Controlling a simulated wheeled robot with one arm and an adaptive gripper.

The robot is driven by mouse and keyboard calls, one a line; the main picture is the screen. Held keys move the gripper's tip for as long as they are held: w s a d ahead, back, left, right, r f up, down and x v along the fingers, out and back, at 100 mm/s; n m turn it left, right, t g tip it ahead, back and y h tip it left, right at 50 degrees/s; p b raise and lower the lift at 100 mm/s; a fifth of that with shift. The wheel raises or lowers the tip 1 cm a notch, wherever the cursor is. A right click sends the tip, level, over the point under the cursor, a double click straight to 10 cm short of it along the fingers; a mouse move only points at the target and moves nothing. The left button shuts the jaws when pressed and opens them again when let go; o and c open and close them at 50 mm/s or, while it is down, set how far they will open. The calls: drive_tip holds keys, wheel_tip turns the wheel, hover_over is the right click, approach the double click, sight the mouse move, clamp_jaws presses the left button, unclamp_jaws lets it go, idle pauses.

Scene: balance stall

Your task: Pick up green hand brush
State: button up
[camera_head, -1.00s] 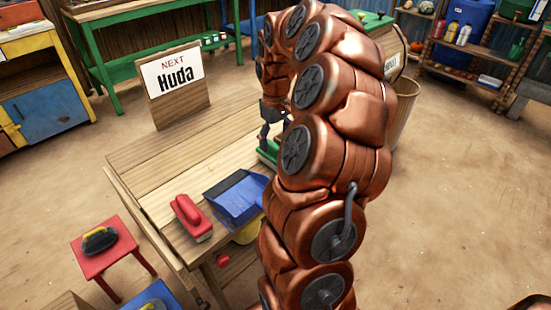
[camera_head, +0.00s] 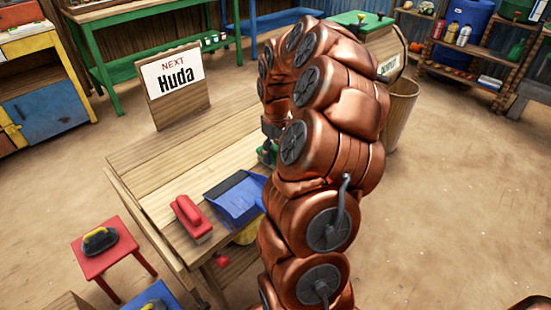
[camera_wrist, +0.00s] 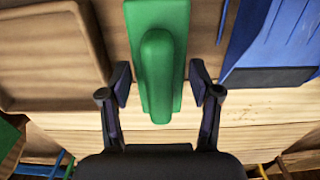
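The green hand brush (camera_wrist: 157,75) lies on the wooden table, with its raised handle running up and down the middle of the wrist view. In the head view only a small part of the green brush (camera_head: 264,152) shows past my arm. My gripper (camera_wrist: 161,84) is open, with one finger on each side of the handle and a visible gap on both sides. Nothing is held. In the head view my gripper is mostly hidden by my copper arm, just above the brush.
A blue dustpan (camera_head: 237,197) and a red brush (camera_head: 190,218) lie on the table (camera_head: 150,165), left of the green brush. A "Huda" sign (camera_head: 177,85) stands at the back. In the wrist view a wooden tray (camera_wrist: 88,50) is at left, close to the brush.

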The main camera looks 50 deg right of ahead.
sight(276, 146)
drive_tip(key=c, duration=0.9)
drive_tip(key=shift+o, duration=0.2)
drive_tip(key=shift+r, duration=1.85)
drive_tip(key=s+d, duration=0.3)
drive_tip(key=s, duration=0.4)
drive_tip(key=s+d+r+b, duration=0.1)
drive_tip(key=s+d, duration=0.3)
drive_tip(key=s, duration=0.3)
drive_tip(key=shift+s+d+r, duration=0.15)
drive_tip(key=shift+d+r, duration=0.05)
